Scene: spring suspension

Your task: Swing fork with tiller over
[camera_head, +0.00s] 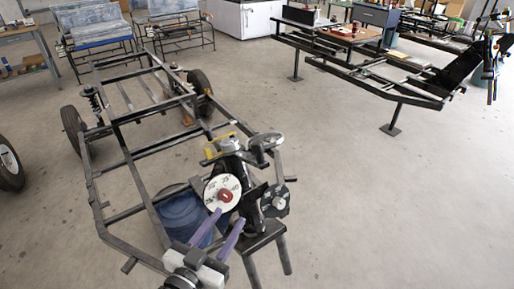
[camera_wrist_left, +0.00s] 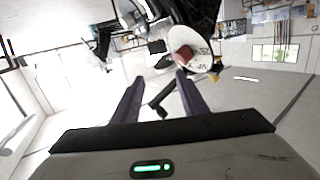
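A dark fork assembly (camera_head: 252,203) stands at the front end of the black chassis frame (camera_head: 128,150), above a small dark stand. A grey tiller-like handle (camera_head: 262,143) is at its top; which parts turn together I cannot tell. A white dial with numbers (camera_head: 213,183) and a red hub (camera_head: 225,195) faces my left gripper (camera_head: 229,215). That gripper's two purple fingers are apart, with nothing visibly between them. In the left wrist view the dial (camera_wrist_left: 187,38) is just beyond the open fingers (camera_wrist_left: 158,78). Contact is unclear. My right gripper is not in view.
A blue drum (camera_head: 182,215) stands under the chassis, left of my gripper. Another dark frame on stands (camera_head: 370,75) is at the back right. The floor (camera_head: 390,210) at the right is clear.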

